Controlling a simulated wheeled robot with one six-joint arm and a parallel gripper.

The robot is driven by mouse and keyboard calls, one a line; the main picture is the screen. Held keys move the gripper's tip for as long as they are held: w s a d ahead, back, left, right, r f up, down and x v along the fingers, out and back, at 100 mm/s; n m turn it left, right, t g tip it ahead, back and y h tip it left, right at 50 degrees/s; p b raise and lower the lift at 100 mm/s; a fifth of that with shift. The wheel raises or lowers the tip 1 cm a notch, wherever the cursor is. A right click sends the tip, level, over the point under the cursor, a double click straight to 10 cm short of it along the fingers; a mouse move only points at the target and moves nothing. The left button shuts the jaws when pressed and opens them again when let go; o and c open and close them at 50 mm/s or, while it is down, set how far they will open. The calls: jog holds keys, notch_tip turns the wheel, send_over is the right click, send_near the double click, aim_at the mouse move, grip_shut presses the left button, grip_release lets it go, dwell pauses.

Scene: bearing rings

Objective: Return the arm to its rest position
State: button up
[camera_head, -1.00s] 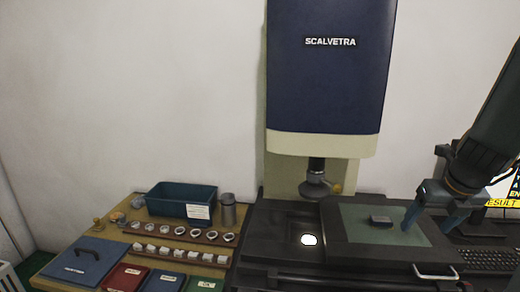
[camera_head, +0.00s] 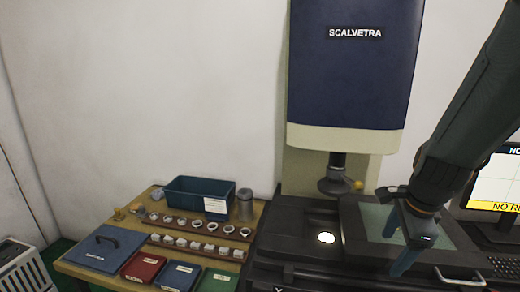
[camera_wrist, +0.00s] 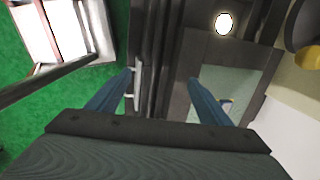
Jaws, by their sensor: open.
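My gripper (camera_head: 398,246) is open and empty, at the right of the head view. Its blue fingers point down over the front part of the machine's stage, above the pale green plate (camera_head: 372,214). In the wrist view my gripper (camera_wrist: 166,92) shows its two blue fingers spread wide with nothing between them. The wrist view looks down on the machine's dark bed and the green floor (camera_wrist: 40,125). My arm comes in from the upper right of the head view. The small dark block on the plate is mostly hidden by my gripper in the head view.
The blue SCALVETRA machine head (camera_head: 352,70) stands behind the stage. A monitor (camera_head: 497,185) and keyboard (camera_head: 507,266) are at the right. On the wooden table at the left are rows of rings (camera_head: 197,226), a teal bin (camera_head: 190,196) and coloured boxes (camera_head: 180,276).

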jog(key=s+a+f+n+b, duration=0.1)
jog(key=s+a+f+n, duration=0.1)
jog(key=a+n, duration=0.4)
jog(key=s+a+f+n+g+b, duration=0.1)
jog(key=s+a+f+n, duration=0.2)
jog(key=n, duration=1.1)
jog(key=a, duration=0.3)
jog(key=shift+a+f+n+g, duration=0.15)
jog(key=shift+a+n+g, duration=0.15)
jog(key=shift+a, duration=0.1)
